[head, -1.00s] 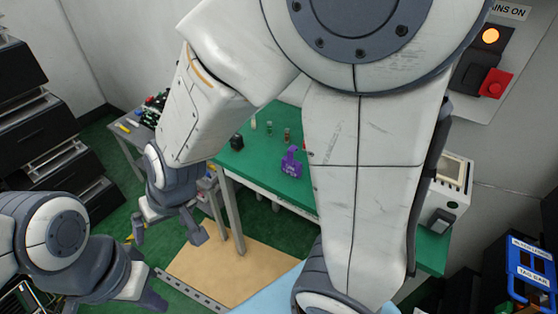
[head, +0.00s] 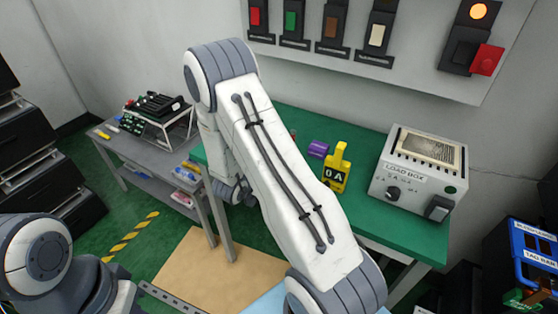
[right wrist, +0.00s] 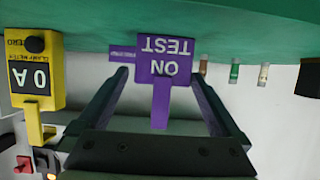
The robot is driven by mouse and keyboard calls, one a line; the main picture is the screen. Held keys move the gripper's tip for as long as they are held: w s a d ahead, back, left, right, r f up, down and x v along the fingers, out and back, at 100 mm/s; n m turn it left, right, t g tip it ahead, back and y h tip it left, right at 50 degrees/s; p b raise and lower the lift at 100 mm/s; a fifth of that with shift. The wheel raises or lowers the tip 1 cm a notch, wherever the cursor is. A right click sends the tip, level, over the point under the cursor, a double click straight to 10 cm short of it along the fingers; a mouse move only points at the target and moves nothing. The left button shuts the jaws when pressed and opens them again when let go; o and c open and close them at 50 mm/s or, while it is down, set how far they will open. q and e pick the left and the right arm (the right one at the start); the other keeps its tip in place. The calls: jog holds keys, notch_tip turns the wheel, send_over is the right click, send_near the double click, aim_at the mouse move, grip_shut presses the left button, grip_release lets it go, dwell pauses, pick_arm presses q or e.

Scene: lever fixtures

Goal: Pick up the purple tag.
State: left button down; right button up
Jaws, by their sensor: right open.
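The purple tag (right wrist: 166,68), with "ON TEST" on it, appears upside down in the right wrist view. Its narrow stem points toward my right gripper. My right gripper (right wrist: 160,78) is open, with one finger on each side of the tag and visible gaps between. I cannot tell how deep the tag sits between the fingers.
The load box (head: 420,175) is farther right. A grey side table (head: 150,160) stands left.

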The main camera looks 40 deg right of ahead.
jog(key=p+x, duration=0.1)
jog(key=x, duration=0.4)
jog(key=shift+w+d+f, duration=0.25)
jog(key=shift+w, duration=0.05)
jog(key=c, duration=1.1)
